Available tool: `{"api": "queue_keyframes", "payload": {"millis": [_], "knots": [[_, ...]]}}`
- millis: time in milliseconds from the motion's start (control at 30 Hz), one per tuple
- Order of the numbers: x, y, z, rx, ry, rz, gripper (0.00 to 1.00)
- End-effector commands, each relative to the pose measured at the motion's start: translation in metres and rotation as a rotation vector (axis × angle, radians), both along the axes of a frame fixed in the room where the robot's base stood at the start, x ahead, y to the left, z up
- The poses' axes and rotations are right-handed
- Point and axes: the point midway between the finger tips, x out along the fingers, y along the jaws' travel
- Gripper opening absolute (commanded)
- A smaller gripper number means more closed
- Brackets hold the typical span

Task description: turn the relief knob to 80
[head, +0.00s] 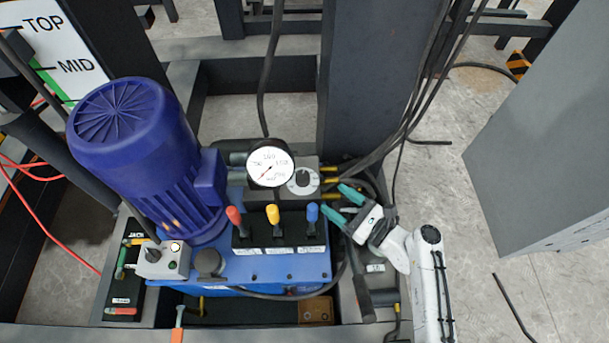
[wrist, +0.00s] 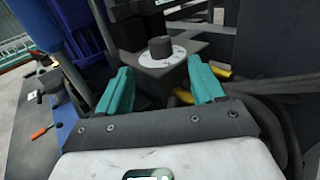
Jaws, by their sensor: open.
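The relief knob (head: 302,178) is a small dark cylinder on a white round dial, on a grey valve block beside the pressure gauge (head: 270,164). In the wrist view the knob (wrist: 160,47) stands ahead, between and beyond my two teal fingers. Its scale marks are too small to read. The gauge has a white face and a red needle at the lower left. My gripper (head: 340,204) is open and empty, just right of and below the knob in the head view. In the wrist view my gripper (wrist: 163,80) is apart from the knob.
Red, yellow and blue levers (head: 273,215) stand left of my gripper. A big blue motor (head: 135,160) is at the left. Dark hoses with yellow fittings (head: 332,181) run close to the knob's right. A grey column (head: 365,90) rises behind.

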Motion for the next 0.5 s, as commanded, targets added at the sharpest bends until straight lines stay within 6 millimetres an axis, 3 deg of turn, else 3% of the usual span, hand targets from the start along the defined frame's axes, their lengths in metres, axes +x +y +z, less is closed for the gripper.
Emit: {"api": "queue_keyframes", "payload": {"millis": [300, 500], "knots": [[0.039, 0.044, 0.000, 0.000, -0.003, 0.004, 0.68], [0.057, 0.063, 0.000, 0.000, -0.003, 0.003, 0.68]]}}
